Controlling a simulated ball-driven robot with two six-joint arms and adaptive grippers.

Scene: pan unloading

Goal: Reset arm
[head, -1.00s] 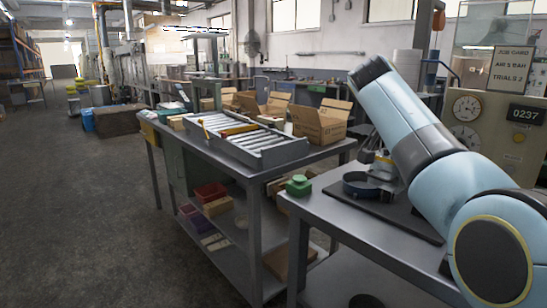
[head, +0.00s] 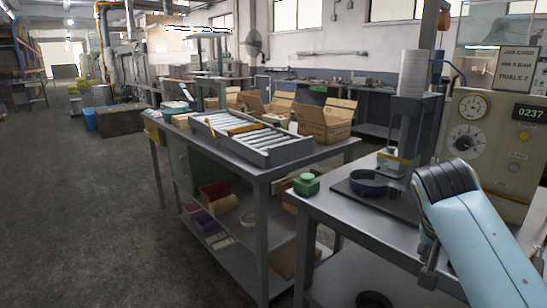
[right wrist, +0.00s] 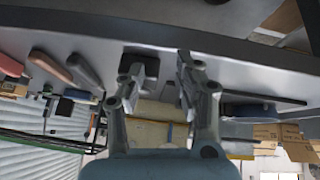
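A dark blue round pan (head: 368,186) sits on a dark plate (head: 405,209) on the right-hand bench, below a press column. In the head view my right arm hangs over the right part of that bench. Its gripper is mostly hidden behind the arm; a grey part shows at the arm's lower left. In the right wrist view my right gripper (right wrist: 157,72) has its fingers spread apart. A small dark block (right wrist: 142,64) shows between or behind them; I cannot tell its distance. The pan appears clear of the fingers, at the right. My left gripper is not in view.
A small green item (head: 306,184) stands at the right bench's left corner. The middle bench (head: 322,157) holds a roller tray (head: 283,154) and open cardboard boxes (head: 325,124). A gauge panel (head: 490,135) stands behind my right arm. The floor at left is clear.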

